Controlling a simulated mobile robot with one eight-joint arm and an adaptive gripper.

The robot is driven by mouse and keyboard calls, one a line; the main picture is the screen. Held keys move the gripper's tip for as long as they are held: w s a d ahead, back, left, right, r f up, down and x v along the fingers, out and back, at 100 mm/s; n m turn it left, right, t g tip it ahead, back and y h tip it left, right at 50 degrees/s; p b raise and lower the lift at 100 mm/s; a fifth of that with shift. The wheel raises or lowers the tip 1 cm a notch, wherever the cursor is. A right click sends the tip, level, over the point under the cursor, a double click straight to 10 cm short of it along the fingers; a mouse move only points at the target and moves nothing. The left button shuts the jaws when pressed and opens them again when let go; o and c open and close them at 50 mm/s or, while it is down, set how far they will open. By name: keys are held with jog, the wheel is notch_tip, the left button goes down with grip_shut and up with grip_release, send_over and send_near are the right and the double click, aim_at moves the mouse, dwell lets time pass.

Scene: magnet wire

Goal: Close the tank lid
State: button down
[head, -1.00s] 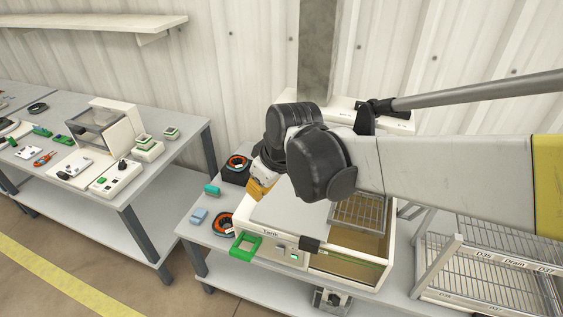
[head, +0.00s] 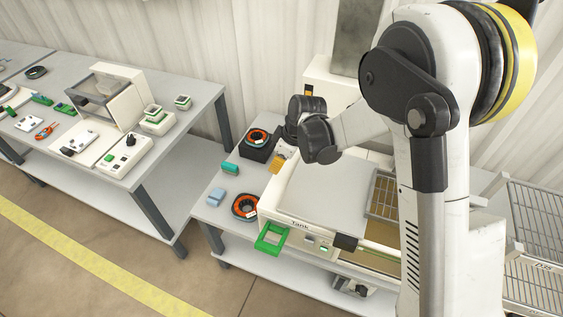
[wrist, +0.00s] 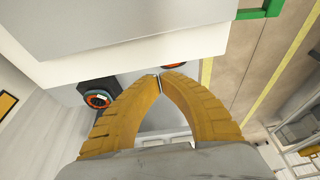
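The tank (head: 283,220) is a white box with a "Tank" label on its front. The right part is uncovered and shows a wire rack (head: 383,195) and a brownish inside. My gripper (head: 279,162) is at the tank's left rear, beside the lid. In the wrist view its yellow fingers (wrist: 160,78) meet at the tips with nothing seen between them, and the tank's pale edge lies just beyond. Contact cannot be told.
Orange-and-black coils (head: 245,207) and blue and teal blocks (head: 216,196) lie on the bench left of the tank. Wire shelving (head: 540,225) stands at right. Another bench (head: 190,120) with devices is at left. My arm hides part of the tank's right side.

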aim_at(281, 181)
jog(key=b+x, duration=0.1)
jog(key=x, duration=0.3)
jog(key=d, duration=0.1)
jog(key=s+d+b, duration=0.1)
jog(key=d, duration=0.1)
jog(key=shift+s+d+r, duration=0.1)
jog(key=shift+s+d, duration=0.1)
jog(key=shift+d, duration=0.2)
jog(key=shift+r, duration=0.1)
